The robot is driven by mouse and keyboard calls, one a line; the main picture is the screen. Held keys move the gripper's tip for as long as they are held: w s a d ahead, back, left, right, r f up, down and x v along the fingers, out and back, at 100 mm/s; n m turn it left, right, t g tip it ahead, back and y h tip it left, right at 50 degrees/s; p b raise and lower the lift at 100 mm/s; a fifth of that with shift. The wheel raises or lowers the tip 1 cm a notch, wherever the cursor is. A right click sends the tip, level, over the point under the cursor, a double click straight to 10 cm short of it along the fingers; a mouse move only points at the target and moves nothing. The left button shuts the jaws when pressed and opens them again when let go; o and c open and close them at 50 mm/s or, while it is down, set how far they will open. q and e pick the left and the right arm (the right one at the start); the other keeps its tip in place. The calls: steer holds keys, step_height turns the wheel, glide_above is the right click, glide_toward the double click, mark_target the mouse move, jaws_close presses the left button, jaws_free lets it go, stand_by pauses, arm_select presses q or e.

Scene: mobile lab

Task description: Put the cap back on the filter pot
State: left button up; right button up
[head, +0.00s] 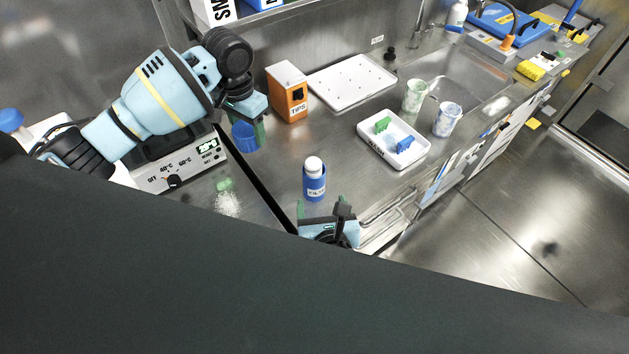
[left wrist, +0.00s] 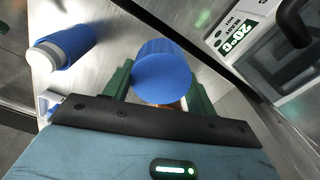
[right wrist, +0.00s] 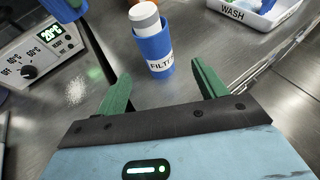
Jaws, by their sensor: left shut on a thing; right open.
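The filter pot (head: 315,187) is a blue cylinder with a white top and a "FILT…" label. It stands upright on the steel bench, and shows in the left wrist view (left wrist: 66,47) and the right wrist view (right wrist: 155,52). My left gripper (head: 255,128) is shut on the blue cap (head: 244,137), left of the pot and apart from it. The cap fills the space between the fingers in the left wrist view (left wrist: 160,78). My right gripper (head: 328,212) is open and empty at the pot's near side, its green fingers (right wrist: 163,76) spread with the pot beyond them.
A heater with a display (head: 180,170) is at the left, beside a white powder patch (head: 229,204). An orange TIPS box (head: 288,92) stands behind. A white tray (head: 393,160) labelled WASH and two cups (head: 416,95) are at the right. Bench between pot and TIPS box is clear.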

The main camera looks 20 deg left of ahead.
mark_target(315, 185)
arm_select(q)
steer(key=shift+s+f, duration=0.1)
steer(key=shift+f, duration=0.85)
arm_select(e)
steer(key=x, duration=0.4)
arm_select(q)
steer(key=shift+b, duration=0.3)
arm_select(e)
steer(key=shift+w+a+f, duration=0.1)
steer(key=shift+w+a, duration=0.05)
steer(key=shift+w, duration=0.15)
arm_select(q)
steer(key=shift+f, duration=0.2)
arm_select(e)
steer(key=shift+w+a, duration=0.25)
steer(key=shift+w, duration=0.15)
steer(key=x, duration=0.4)
steer(key=shift+w+a+b, duration=0.15)
steer(key=shift+a+b, duration=0.1)
steer(key=shift+b, duration=0.15)
arm_select(q)
steer(key=shift+s+f+g, duration=0.25)
steer(key=shift+f+g, duration=0.05)
steer(key=shift+f, duration=0.75)
arm_select(e)
steer(key=shift+r, duration=0.25)
steer(key=c, duration=1.2)
